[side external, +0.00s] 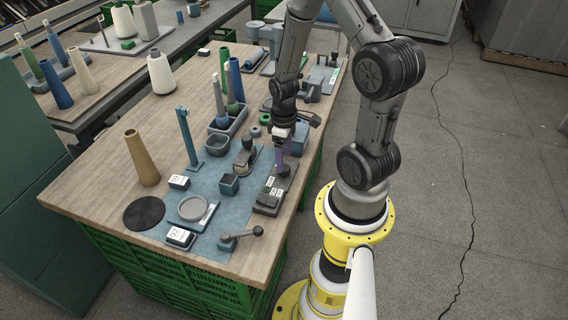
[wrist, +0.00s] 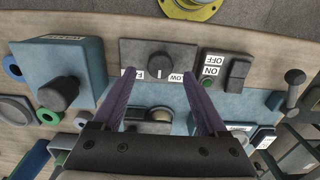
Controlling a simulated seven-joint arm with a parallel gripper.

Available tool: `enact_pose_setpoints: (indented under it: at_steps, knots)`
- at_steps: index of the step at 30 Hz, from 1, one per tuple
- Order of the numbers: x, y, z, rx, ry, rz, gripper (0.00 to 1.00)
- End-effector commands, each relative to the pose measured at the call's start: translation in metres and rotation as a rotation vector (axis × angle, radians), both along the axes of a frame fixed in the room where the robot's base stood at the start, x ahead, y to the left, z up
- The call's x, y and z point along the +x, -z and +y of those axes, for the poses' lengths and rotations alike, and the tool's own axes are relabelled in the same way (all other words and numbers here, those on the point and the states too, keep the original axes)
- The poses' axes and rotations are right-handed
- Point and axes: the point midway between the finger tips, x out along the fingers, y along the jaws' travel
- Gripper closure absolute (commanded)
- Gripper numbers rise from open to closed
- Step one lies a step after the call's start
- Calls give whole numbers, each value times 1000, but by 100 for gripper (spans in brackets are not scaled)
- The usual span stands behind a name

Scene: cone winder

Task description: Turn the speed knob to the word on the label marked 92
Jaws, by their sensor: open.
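A grey panel (wrist: 180,55) bears a round dark speed knob (wrist: 160,62), with white word labels along its near edge. The right label reads LOW or SLOW; the left starts with FA, partly covered by a finger. My gripper (wrist: 158,76) is open, with purple fingers apart on either side of the knob's near side, not closed on it. In the side view my gripper (side external: 284,160) points down over the panel. A block with a white label (side external: 180,236) at the table's front seems to show 92; its word is too small to read. Another labelled block (side external: 179,181) stands behind it.
A rocker switch (wrist: 238,74) marked ON and OFF sits right of the knob. A blue box with a dark knob (wrist: 60,92) stands left. A lever (side external: 242,236), a round dish (side external: 193,208) and a blue post (side external: 187,138) stand on the blue mat.

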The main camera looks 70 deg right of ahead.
Motion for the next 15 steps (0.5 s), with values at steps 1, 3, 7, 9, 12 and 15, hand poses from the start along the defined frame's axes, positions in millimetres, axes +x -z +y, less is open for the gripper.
enact_pose_setpoints:
  at_steps: [1,3,7,9,12,15]
  knots:
    - [-1,9,1,3,0,4,24]
    - [-1,18,0,2,0,3,24]
    - [0,29,0,1,0,1,24]
    - [0,32,0,1,0,1,24]
    - [0,34,0,0,0,0,24]
    - [0,34,0,0,0,0,24]
